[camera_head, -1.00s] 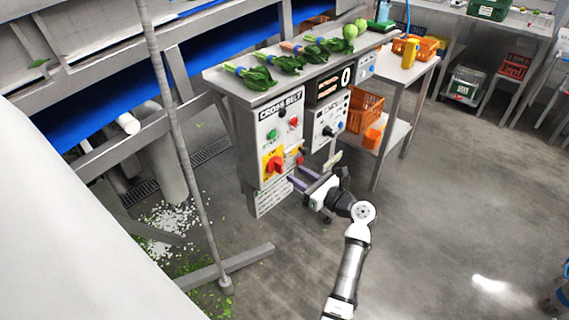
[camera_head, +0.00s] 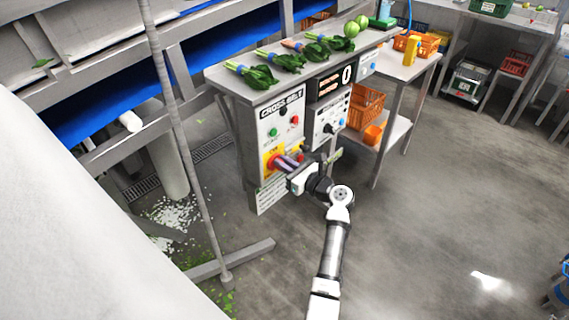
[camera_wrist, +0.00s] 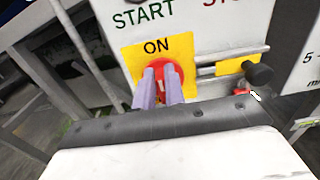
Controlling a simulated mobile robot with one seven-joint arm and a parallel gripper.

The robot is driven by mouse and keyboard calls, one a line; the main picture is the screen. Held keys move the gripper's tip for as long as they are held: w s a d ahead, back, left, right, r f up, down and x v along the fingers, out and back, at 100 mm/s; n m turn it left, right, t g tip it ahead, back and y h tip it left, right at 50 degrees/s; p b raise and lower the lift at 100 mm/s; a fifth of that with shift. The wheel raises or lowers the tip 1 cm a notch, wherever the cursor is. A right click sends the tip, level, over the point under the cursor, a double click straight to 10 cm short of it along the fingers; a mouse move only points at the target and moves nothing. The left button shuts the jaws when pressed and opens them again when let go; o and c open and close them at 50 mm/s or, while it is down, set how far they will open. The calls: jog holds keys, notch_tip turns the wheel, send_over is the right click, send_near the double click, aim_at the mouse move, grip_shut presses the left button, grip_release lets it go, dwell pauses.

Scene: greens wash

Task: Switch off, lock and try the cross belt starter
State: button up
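The cross belt starter (camera_head: 281,125) is a pale panel marked CROSS BELT, with a green START button (camera_head: 273,132) and a red stop button (camera_head: 295,119). Below them a red rotary switch (camera_head: 272,162) sits on a yellow plate, which also shows in the wrist view (camera_wrist: 187,46) with ON above the switch. My gripper (camera_head: 284,163) is at this switch. In the wrist view its two purple fingers (camera_wrist: 161,84) stand close together with red of the switch between them, and they hide the handle's lower part. Right of the plate is a metal rail (camera_wrist: 225,56) with a black knob (camera_wrist: 258,73) and a small red item (camera_wrist: 241,88).
Leafy greens (camera_head: 262,77) lie on the shelf above the panel. A second control box (camera_head: 328,115) adjoins on the right, with an orange crate (camera_head: 366,106) beyond. A thin post (camera_head: 180,130) stands left.

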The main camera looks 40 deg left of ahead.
grip_shut()
jog(key=n+b, duration=0.3)
jog(key=n, duration=0.2)
jog(key=s+f+n+b, duration=0.1)
jog(key=n+b, duration=0.3)
jog(key=n, duration=0.1)
jog(key=f+n+b, duration=0.1)
jog(key=n+b, duration=0.3)
jog(key=n, duration=0.1)
jog(key=shift+s, duration=0.4)
jog(key=shift+n+b, duration=1.35)
jog(key=shift+n, duration=0.05)
jog(key=o, duration=0.7)
grip_release()
